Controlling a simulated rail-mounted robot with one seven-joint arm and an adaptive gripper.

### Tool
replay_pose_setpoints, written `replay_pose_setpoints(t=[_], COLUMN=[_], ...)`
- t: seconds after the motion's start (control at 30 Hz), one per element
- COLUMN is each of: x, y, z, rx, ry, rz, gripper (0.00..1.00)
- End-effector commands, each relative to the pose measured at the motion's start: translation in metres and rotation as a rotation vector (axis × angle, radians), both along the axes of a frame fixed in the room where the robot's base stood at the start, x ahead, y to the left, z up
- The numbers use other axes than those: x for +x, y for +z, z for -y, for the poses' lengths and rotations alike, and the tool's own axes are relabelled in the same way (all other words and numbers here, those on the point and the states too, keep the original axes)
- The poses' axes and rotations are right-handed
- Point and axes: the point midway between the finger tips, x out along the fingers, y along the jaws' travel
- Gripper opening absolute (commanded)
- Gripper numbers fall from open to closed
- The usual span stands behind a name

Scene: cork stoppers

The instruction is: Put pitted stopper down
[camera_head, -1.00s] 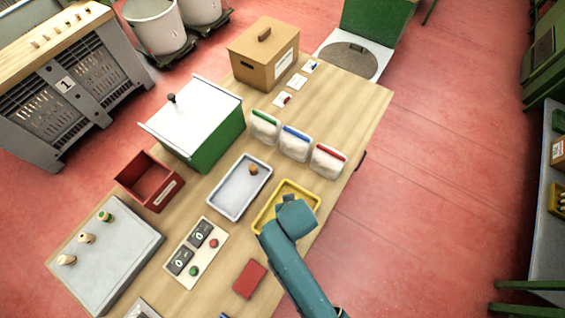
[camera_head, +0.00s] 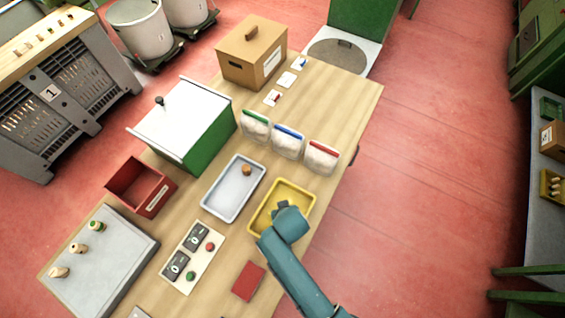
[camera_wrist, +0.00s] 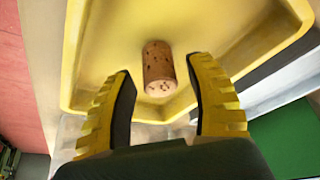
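A brown cork stopper (camera_wrist: 159,70) with dark pits on its side and end is in the yellow tray (camera_wrist: 75,60) in the wrist view. My gripper (camera_wrist: 160,88) is open, with one finger on each side of the stopper's near end and a gap on both sides. The stopper lies just past the fingertips and looks free of them. In the head view my gripper (camera_head: 284,206) is over the yellow tray (camera_head: 308,197), and the stopper is hidden behind my wrist.
A white tray (camera_head: 215,200) holding another brown stopper (camera_head: 246,170) stands left of the yellow tray. Red floor is free at right.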

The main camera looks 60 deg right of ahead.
Motion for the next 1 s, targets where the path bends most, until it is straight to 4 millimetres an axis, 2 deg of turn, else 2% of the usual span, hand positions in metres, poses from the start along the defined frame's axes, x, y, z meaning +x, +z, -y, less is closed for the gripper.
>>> replay_pose_setpoints(t=[0.17,0.3,0.73,0.83,1.0], x=[0.0,-0.001,-0.028,-0.032,-0.034], y=[0.0,0.009,0.1,0.11,0.115], z=[0.0,-0.001,-0.025,-0.028,-0.029], rx=[0.0,0.0,-0.001,0.0,0.0], ry=[0.0,0.0,0.002,0.001,0.0], rz=[0.0,0.001,0.002,0.001,0.0], gripper=[0.55,0.55,0.55,0.55,0.55])
